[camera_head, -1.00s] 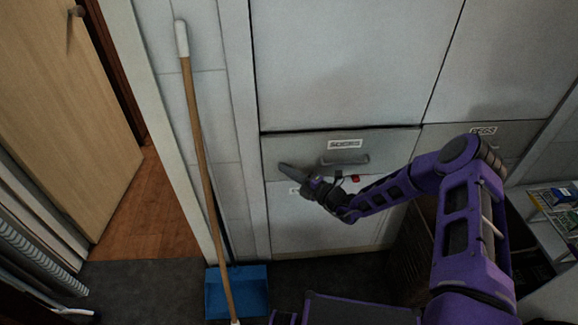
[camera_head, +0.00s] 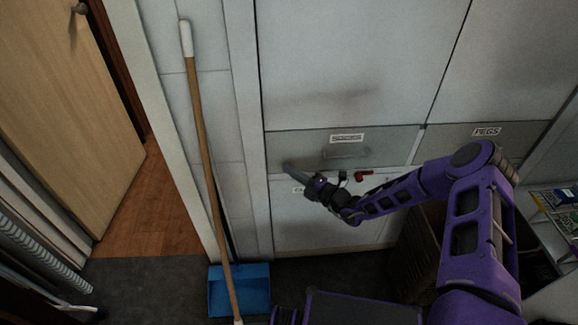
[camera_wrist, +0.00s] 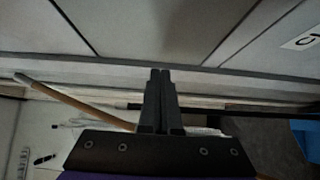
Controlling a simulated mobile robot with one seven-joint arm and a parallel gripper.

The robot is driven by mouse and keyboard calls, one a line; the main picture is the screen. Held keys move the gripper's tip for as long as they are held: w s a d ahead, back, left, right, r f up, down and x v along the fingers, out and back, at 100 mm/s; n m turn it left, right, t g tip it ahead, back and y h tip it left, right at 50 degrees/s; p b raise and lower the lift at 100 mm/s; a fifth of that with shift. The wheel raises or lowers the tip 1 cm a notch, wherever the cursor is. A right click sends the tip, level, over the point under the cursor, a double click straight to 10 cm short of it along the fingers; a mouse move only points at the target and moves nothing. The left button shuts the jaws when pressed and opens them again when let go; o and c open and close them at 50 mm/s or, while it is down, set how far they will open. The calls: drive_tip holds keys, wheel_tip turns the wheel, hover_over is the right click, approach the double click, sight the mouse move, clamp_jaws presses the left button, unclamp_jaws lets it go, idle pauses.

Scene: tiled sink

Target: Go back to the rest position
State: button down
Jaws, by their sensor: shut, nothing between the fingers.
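My gripper (camera_head: 290,168) is in front of the grey drawer fronts, at the left end of my purple arm in the head view. It points up and to the left and holds nothing. In the wrist view its two dark fingers (camera_wrist: 160,100) are together, with no object between them. My arm reaches in from the lower right with its elbow bent. The drawer (camera_head: 400,140) with a label and a bar handle (camera_head: 345,152) is just behind the gripper and looks closed. I cannot tell the exact gap between them.
A broom handle (camera_head: 203,140) leans left of the drawers, beside a blue dustpan (camera_head: 250,290) on the dark floor. A wooden door (camera_head: 60,120) stands open at left. A brown crate (camera_head: 405,245) and a shelf with small boxes (camera_head: 562,197) are at right.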

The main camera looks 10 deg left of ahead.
drive_tip(key=v, duration=1)
drive_tip(key=shift+s+p, duration=0.25)
drive_tip(key=shift+p, duration=0.1)
drive_tip(key=shift+d, duration=0.2)
